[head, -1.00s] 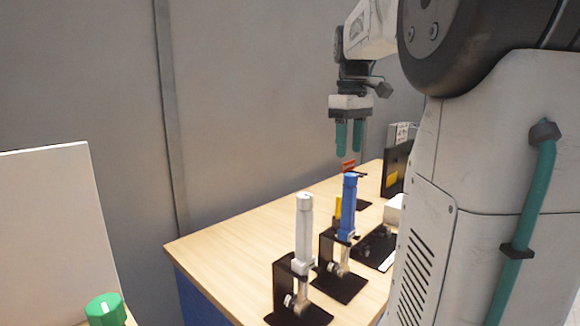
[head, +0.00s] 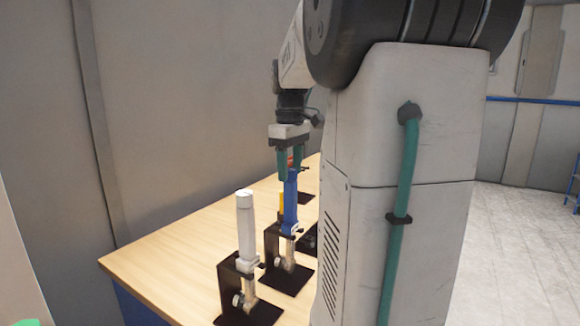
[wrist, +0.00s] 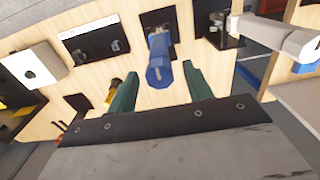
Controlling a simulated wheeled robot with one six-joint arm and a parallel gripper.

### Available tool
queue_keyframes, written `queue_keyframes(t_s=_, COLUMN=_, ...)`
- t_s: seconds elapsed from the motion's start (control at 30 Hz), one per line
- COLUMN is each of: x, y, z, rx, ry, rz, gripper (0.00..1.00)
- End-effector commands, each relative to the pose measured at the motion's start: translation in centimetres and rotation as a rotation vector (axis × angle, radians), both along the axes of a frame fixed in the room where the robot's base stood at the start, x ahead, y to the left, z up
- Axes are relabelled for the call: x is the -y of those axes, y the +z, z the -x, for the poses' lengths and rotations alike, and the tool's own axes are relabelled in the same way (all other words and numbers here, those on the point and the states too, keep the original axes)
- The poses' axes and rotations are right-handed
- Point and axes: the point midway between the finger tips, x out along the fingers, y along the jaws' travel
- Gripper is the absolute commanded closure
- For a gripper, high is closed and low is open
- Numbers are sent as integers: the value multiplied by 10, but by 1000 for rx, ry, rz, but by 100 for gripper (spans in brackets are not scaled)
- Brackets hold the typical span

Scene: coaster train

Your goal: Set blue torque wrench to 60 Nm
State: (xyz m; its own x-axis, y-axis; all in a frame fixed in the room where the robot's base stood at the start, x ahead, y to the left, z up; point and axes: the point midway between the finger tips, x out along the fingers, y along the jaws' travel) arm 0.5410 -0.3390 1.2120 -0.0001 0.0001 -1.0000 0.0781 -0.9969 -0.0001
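The blue torque wrench (head: 291,203) stands upright in a black holder (head: 272,242) on the wooden table, handle end up. In the wrist view its blue handle end (wrist: 160,72) lies between and just beyond the green fingertips. My gripper (head: 290,172) points down at the top of the blue handle, and its green fingers look apart. It also shows in the wrist view (wrist: 160,70), with a gap between the fingers and nothing clasped. I cannot tell whether a finger touches the handle. The scale markings are not readable.
A white-handled wrench (head: 246,225) stands in its own black holder to the left, nearer the camera. A yellow-handled tool (head: 281,206) is behind the blue one.

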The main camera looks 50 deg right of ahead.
Motion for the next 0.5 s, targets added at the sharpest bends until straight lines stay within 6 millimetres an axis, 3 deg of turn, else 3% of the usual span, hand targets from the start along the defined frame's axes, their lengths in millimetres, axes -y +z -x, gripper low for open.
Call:
queue_keyframes(t_s=0.03, x=0, y=0, z=0, rx=0, ry=0, rz=0, gripper=63)
queue_keyframes(t_s=0.13, x=0, y=0, z=0, rx=0, ry=0, rz=0, gripper=90)
queue_keyframes(t_s=0.17, x=0, y=0, z=0, rx=0, ry=0, rz=0, gripper=94)
queue_keyframes(t_s=0.5, x=0, y=0, z=0, rx=0, ry=-35, rz=0, gripper=94)
